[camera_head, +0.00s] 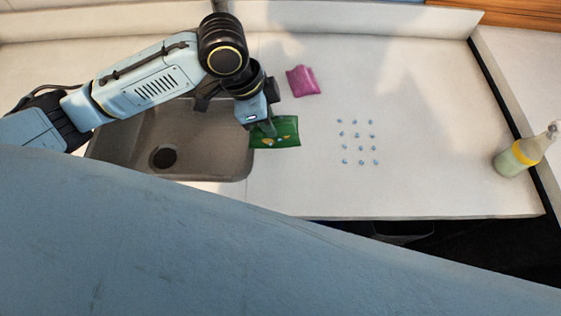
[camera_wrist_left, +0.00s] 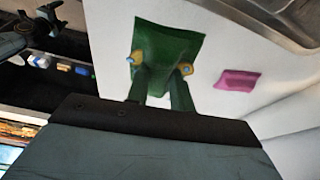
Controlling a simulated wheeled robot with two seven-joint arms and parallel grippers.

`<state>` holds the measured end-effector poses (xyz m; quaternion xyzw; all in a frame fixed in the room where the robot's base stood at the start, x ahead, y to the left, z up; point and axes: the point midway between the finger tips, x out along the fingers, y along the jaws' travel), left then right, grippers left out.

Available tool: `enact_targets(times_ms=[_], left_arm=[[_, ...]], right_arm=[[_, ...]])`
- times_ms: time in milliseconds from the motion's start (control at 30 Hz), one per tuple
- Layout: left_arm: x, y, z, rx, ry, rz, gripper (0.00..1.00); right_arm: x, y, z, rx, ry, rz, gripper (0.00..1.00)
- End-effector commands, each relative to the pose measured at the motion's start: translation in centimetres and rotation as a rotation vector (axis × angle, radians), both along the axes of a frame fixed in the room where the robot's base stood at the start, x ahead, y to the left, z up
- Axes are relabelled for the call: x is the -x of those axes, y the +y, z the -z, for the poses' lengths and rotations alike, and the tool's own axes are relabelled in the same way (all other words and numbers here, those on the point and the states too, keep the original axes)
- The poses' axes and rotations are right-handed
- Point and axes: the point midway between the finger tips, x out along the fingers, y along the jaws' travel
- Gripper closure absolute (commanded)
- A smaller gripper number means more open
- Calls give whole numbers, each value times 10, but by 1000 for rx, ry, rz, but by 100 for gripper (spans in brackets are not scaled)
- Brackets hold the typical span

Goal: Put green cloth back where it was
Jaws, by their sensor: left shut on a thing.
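The green cloth (camera_head: 287,131) lies at the right edge of the sink, partly over the counter, in the head view. My left gripper (camera_head: 268,131) is over its upper left part and shut on it. In the left wrist view the green cloth (camera_wrist_left: 170,48) spreads beyond the two fingertips (camera_wrist_left: 160,72), which press together a fold of it. Whether the cloth touches the counter beneath is hard to tell.
A pink cloth (camera_head: 302,80) lies on the counter behind. The sink (camera_head: 200,150) is to the left. Several small blue dots (camera_head: 358,142) mark the counter to the right. A bottle (camera_head: 522,152) with a yellow band stands at the far right.

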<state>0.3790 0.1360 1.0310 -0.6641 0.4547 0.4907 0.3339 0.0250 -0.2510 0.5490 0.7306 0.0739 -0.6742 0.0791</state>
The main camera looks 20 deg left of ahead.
Motion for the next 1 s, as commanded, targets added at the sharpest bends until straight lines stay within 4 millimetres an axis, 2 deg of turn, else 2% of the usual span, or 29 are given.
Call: enact_targets(times_ms=[33, 200, 333, 467, 700, 867, 1000], left_arm=[[5, -5, -3, 0, 2, 89, 100], [18, -18, 1, 1, -1, 338, 100], [24, -23, 3, 0, -1, 446, 100], [28, -24, 16, 0, 2, 484, 100], [28, -24, 59, -1, 2, 486, 100], [27, -24, 71, -1, -1, 486, 100], [28, -24, 88, -1, 2, 484, 100]], right_arm=[[-3, 0, -8, 0, -4, 0, 19], [-7, 0, -19, 0, -10, 0, 19], [-7, 0, -22, 0, -11, 0, 19], [-7, 0, -22, 0, -11, 0, 19], [-8, 0, -19, -1, -12, 1, 19], [-8, 0, -19, -1, -12, 1, 19], [-8, 1, -18, -1, -12, 2, 19]])
